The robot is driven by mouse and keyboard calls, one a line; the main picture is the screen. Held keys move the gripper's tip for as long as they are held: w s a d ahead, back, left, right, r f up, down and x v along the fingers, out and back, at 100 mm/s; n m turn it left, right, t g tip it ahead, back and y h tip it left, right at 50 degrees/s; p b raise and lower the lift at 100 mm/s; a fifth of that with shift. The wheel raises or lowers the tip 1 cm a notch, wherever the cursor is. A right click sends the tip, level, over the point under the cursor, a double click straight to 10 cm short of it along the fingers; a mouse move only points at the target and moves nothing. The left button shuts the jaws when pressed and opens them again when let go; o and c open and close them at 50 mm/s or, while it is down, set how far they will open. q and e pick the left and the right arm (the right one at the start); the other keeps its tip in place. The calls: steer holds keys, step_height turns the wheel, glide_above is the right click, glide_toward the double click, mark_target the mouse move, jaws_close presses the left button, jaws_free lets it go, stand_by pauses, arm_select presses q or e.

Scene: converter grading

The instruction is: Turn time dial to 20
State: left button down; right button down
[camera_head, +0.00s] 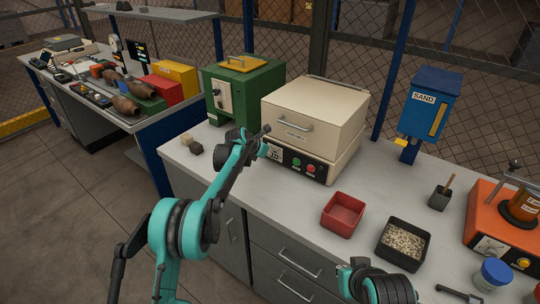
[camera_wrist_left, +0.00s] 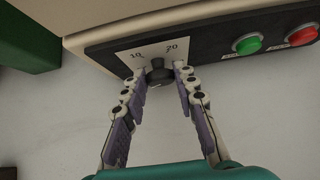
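The time dial (camera_wrist_left: 158,72) is a dark round knob on a white plate marked 10 and 20, on the black front panel of a cream converter box (camera_head: 312,112). Which mark the knob points to is too small to tell. My left gripper (camera_wrist_left: 158,76) is at the dial, with one finger on each side of the knob; the fingers look spread, with small gaps to it. In the head view my left gripper (camera_head: 266,143) reaches the panel's left end and hides the dial. My right arm shows at the bottom, but its gripper is not visible.
A green button (camera_wrist_left: 248,44) and a red button (camera_wrist_left: 302,35) sit right of the dial. A green machine (camera_head: 243,90) stands left of the box. A red bin (camera_head: 342,226), a dark bin of grains (camera_head: 402,262) and a blue sand dispenser (camera_head: 432,102) are to the right.

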stand_by(0.3)
arm_select(q)
steer(key=shift+s+d+m+t+y+p, duration=0.1)
steer(key=shift+d+m+t+y+p, duration=0.1)
steer(key=shift+m+t+y, duration=0.2)
steer(key=shift+s+d+m+t+y+p, duration=0.1)
steer(key=shift+m+t+y+p, duration=0.15)
steer(key=shift+t+y, duration=0.2)
steer(key=shift+f+m+t+y, duration=0.2)
steer(key=shift+m+t+y, duration=0.55)
steer(key=shift+t+y, duration=0.25)
steer(key=c, duration=1.2)
jaws_free()
steer(key=v, duration=1.2)
steer(key=shift+s+d, duration=0.1)
steer(key=shift+d, duration=0.1)
